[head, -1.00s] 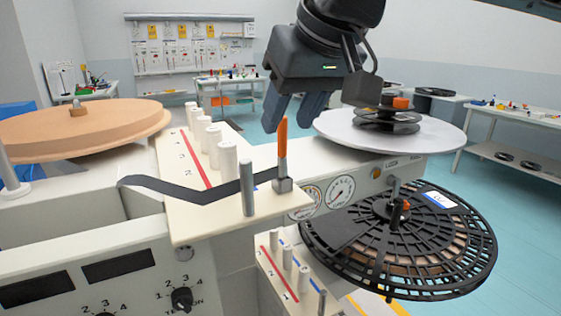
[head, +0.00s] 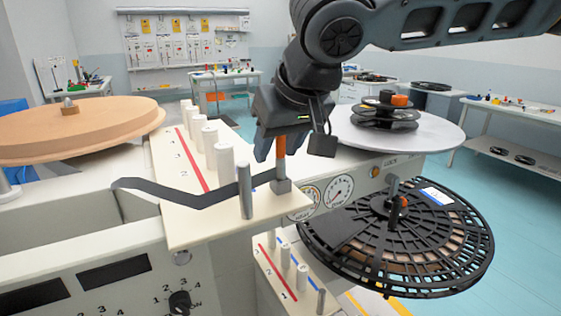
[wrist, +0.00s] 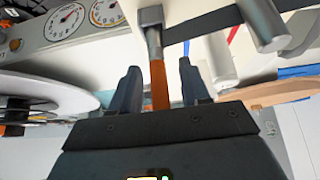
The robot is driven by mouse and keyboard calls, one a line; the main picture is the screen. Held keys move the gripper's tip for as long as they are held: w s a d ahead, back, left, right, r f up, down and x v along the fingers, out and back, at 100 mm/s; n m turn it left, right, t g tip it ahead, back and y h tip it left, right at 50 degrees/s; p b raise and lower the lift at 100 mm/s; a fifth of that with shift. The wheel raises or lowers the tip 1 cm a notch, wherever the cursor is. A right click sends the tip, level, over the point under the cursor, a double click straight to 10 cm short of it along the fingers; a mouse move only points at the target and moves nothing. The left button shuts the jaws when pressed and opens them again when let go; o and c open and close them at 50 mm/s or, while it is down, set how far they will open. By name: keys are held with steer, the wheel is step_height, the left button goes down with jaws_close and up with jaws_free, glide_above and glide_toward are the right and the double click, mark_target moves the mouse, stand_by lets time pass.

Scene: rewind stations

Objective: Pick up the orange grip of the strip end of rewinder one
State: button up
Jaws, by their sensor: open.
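The orange grip (head: 280,147) stands upright on a grey metal clip (head: 281,184) at the end of the dark strip (head: 200,196). The strip runs left across the cream deck of the rewinder. My gripper (head: 272,150) is lowered over the grip, and its body hides the grip's top in the head view. In the wrist view, the orange grip (wrist: 159,84) lies between the two fingers of my open gripper (wrist: 158,82), with a gap on both sides. I see no finger touching it.
A metal post (head: 245,190) stands just left of the clip. White rollers (head: 226,165) line the deck behind. A grey round plate (head: 430,135) carrying small black reels is to the right, above a large black reel (head: 400,240). Dial gauges (head: 338,190) sit on the front panel.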

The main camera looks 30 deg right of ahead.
jaws_close()
stand_by(0.3)
steer(key=shift+r, duration=0.1)
